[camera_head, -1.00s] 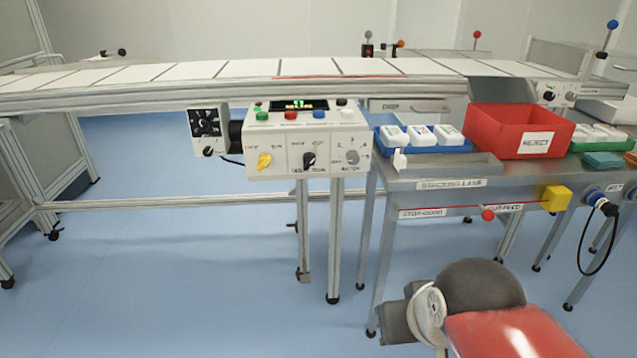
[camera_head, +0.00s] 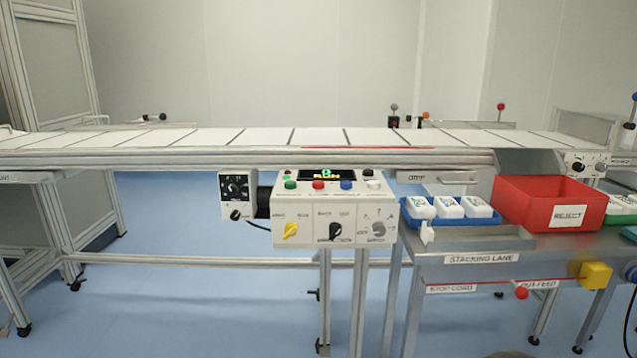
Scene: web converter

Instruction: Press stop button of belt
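The belt (camera_head: 265,138) runs across the view with white panels on it. Below its front rail hangs a cream control box (camera_head: 290,232). On its sloped top are a green button (camera_head: 290,184), a red button (camera_head: 319,185), a blue button (camera_head: 346,185) and a white or grey button (camera_head: 373,185). A lit display (camera_head: 327,175) sits behind them and seems to read "RUN". The front has a yellow knob (camera_head: 290,231), a black knob (camera_head: 335,232) and a grey knob. The button labels are too small to read. My gripper is not in view.
At right, a steel table (camera_head: 470,240) holds a blue tray (camera_head: 480,221) of white packs and a red REJECT bin (camera_head: 540,206). A red cord with a red ball (camera_head: 521,293) runs along its front. The floor (camera_head: 190,300) before the belt looks clear at left.

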